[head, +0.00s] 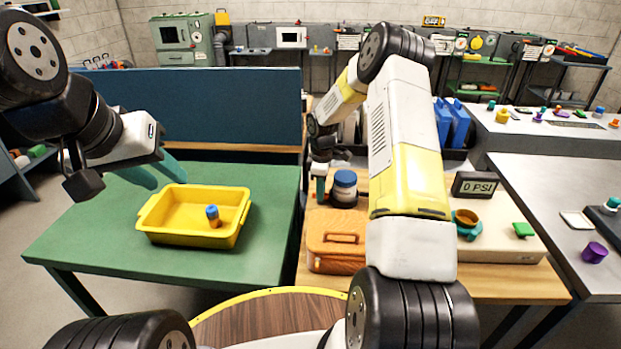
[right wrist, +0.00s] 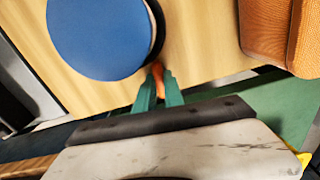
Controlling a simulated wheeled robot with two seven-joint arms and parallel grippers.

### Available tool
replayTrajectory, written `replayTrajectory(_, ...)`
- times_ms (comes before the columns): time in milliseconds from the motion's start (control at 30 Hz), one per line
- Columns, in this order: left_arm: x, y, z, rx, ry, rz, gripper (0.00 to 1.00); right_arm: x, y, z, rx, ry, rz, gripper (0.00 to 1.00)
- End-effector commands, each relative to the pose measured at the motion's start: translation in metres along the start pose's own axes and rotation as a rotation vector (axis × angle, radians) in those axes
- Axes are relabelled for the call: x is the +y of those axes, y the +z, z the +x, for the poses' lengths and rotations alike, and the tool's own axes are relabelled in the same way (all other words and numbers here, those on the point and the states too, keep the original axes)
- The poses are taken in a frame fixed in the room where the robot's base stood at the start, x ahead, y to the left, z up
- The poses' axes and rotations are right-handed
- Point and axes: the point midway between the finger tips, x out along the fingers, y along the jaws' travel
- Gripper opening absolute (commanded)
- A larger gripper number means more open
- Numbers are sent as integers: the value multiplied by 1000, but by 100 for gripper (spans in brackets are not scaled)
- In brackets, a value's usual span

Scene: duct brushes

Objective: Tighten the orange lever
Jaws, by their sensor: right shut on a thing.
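The orange lever (right wrist: 157,70) shows as a small orange tip beside a jar with a blue lid (right wrist: 100,38) in the right wrist view. My right gripper (right wrist: 158,84) has its teal fingers shut on the lever. In the head view my right gripper (head: 320,188) is just left of the blue-lidded jar (head: 344,184), and the lever cannot be made out there. Most of the lever is hidden by the fingers. My left gripper (head: 168,182) is open and empty above the green table, near the yellow tray.
A yellow tray (head: 157,228) holding a small blue-topped orange piece (head: 213,215) stands on the green table (head: 90,235). An orange case (head: 337,262) sits in front of the jar. A "0 PSI" display (head: 474,185) stands right of my right arm.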

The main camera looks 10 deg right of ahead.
Motion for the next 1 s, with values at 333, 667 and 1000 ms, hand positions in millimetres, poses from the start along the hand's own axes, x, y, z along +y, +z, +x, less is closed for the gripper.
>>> replayTrajectory(333,0,0,0,0,0,0,36,0,1,0,-1,1,-16,0)
replayTrajectory(667,0,0,0,0,0,0,36,0,1,0,0,1,-16,22)
replayTrajectory(1000,0,0,0,0,0,0,36,2,0,-16,1,5,-15,22)
